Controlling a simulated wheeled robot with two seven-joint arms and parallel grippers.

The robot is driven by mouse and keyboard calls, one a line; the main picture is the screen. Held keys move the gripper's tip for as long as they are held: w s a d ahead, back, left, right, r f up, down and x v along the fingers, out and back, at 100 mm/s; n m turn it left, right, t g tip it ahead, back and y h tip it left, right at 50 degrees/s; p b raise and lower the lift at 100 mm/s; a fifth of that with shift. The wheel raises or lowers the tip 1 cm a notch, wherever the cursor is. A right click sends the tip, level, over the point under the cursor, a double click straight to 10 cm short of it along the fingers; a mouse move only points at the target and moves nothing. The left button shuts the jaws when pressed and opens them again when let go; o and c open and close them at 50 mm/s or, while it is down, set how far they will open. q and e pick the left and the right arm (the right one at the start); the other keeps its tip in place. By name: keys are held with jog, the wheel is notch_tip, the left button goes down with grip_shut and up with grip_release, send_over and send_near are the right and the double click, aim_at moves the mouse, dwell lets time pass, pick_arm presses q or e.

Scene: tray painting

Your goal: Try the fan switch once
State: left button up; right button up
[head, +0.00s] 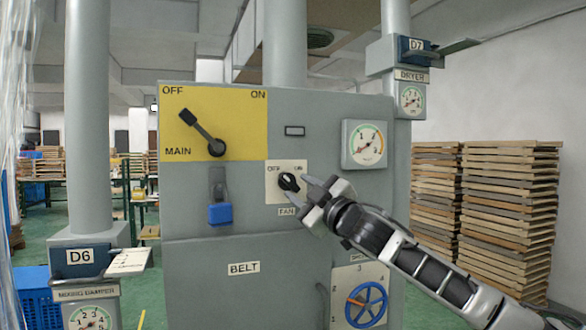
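The fan switch (288,182) is a black rotary knob on a cream plate marked OFF at left and ON at right, with a FAN label (287,211) below. Its body looks slanted, but I cannot tell for sure which mark it points to. My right gripper (302,194) is at the lower right of the knob, its fingers apart and pointing at the plate. The fingertips are close to the knob; I cannot tell whether they touch it. No object shows between them. My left gripper is not in view.
On the grey cabinet (190,285), the MAIN lever (203,132) leans towards OFF above a blue padlock (220,213). A gauge (365,145) is at the upper right and a blue handwheel (366,304) below my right arm. Stacked wooden trays (510,215) stand at right.

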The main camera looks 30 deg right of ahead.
aim_at(292, 184)
jog(key=shift+p+x, duration=0.5)
jog(key=shift+x, duration=1.25)
grip_shut()
jog(key=shift+f, duration=0.1)
